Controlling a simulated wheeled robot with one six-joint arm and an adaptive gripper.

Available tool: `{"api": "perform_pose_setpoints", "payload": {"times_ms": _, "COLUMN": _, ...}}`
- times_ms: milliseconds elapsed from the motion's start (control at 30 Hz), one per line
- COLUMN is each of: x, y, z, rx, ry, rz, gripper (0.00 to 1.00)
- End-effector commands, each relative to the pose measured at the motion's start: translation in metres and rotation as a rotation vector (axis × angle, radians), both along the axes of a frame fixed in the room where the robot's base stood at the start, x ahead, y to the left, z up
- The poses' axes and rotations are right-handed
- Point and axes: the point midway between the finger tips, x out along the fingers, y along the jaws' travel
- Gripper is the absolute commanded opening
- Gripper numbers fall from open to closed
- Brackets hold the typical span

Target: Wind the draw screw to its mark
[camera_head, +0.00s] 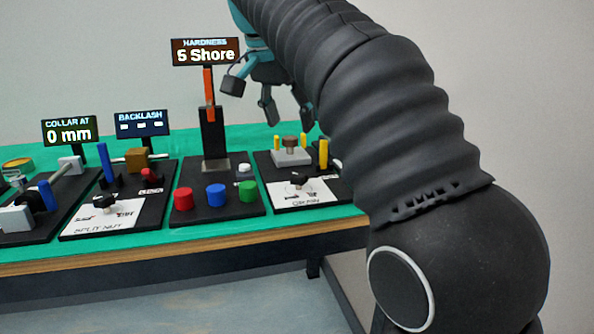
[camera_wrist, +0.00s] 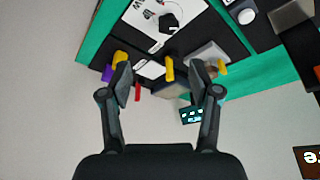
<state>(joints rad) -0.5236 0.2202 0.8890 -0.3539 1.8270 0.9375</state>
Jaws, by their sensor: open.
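My gripper (camera_head: 287,112) is open and empty, hanging above and behind the right-hand station in the head view. Its two fingers are spread apart in the wrist view (camera_wrist: 167,82). That station has a black knob (camera_head: 299,180) on a white label plate, and a grey block (camera_head: 291,157) with a brown knob (camera_head: 290,142) and yellow posts. The black knob also shows in the wrist view (camera_wrist: 168,22).
A station with red (camera_head: 183,198), blue (camera_head: 216,194) and green (camera_head: 248,191) buttons stands left, under a display (camera_head: 206,52) reading 5 Shore. Further left are the SPLIT NUT station, a backlash display (camera_head: 141,123) and a collar display (camera_head: 70,130) reading 0 mm. Green bench top (camera_head: 215,235) shows along the front.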

Motion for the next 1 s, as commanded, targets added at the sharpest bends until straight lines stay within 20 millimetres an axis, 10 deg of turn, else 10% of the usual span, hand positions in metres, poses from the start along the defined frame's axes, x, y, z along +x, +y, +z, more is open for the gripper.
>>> {"api": "perform_pose_setpoints", "payload": {"times_ms": 333, "x": 0.007, "y": 0.015, "z": -0.008, "rx": 0.002, "ry": -0.005, "rz": -0.054, "gripper": 0.62}}
{"api": "perform_pose_setpoints", "payload": {"times_ms": 1000, "x": 0.042, "y": -0.009, "z": -0.11, "rx": 0.004, "ry": -0.006, "rz": -0.052, "gripper": 0.62}}
